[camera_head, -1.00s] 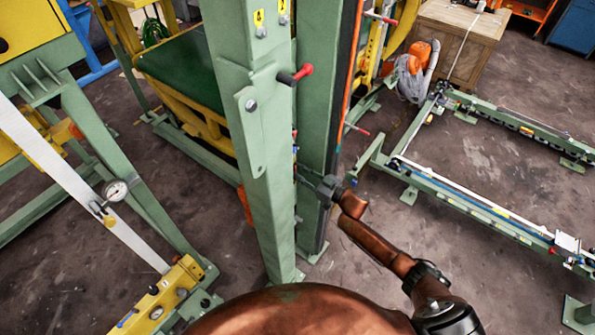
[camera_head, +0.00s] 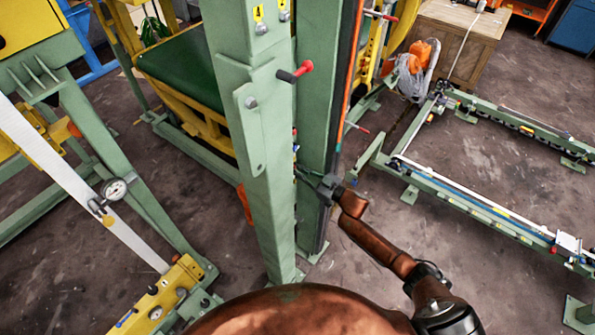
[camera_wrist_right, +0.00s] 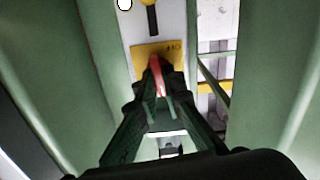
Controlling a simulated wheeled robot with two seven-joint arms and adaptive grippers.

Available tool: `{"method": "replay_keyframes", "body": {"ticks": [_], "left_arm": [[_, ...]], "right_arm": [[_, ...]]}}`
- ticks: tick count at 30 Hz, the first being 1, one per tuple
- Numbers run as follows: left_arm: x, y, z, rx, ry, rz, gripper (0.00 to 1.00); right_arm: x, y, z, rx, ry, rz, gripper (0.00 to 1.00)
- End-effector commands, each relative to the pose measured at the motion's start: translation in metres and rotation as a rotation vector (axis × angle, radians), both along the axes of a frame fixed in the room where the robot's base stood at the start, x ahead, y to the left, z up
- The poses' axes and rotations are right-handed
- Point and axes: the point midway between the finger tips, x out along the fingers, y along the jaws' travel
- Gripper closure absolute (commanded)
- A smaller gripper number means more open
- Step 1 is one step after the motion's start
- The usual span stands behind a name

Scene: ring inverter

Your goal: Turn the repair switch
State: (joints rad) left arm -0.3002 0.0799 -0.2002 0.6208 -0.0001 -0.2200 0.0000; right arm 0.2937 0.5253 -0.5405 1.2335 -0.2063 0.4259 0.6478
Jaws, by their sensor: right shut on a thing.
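The repair switch shows in the right wrist view as a red lever (camera_wrist_right: 157,72) in front of a yellow label plate (camera_wrist_right: 174,52). The fingers of my right gripper (camera_wrist_right: 157,93) are closed around the red lever. In the head view my right gripper (camera_head: 318,181) reaches from the right into the gap beside the green post (camera_head: 268,190). The switch itself is mostly hidden there by the post and the gripper. My left gripper is not in view.
A red-tipped black handle (camera_head: 295,73) sticks out of the green post above my gripper. A second green post (camera_head: 315,120) stands close behind. A black lever (camera_wrist_right: 150,18) sits above the label plate. Open floor (camera_head: 385,235) lies to the right.

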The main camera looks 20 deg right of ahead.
Motion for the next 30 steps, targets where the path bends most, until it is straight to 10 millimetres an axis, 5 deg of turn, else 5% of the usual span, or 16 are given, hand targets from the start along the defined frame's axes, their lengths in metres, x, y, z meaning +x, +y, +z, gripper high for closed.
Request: {"method": "replay_keyframes", "body": {"ticks": [30], "left_arm": [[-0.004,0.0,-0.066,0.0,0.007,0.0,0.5]], "right_arm": [[-0.003,0.004,-0.005,-0.747,-0.586,0.001,1.0]]}}
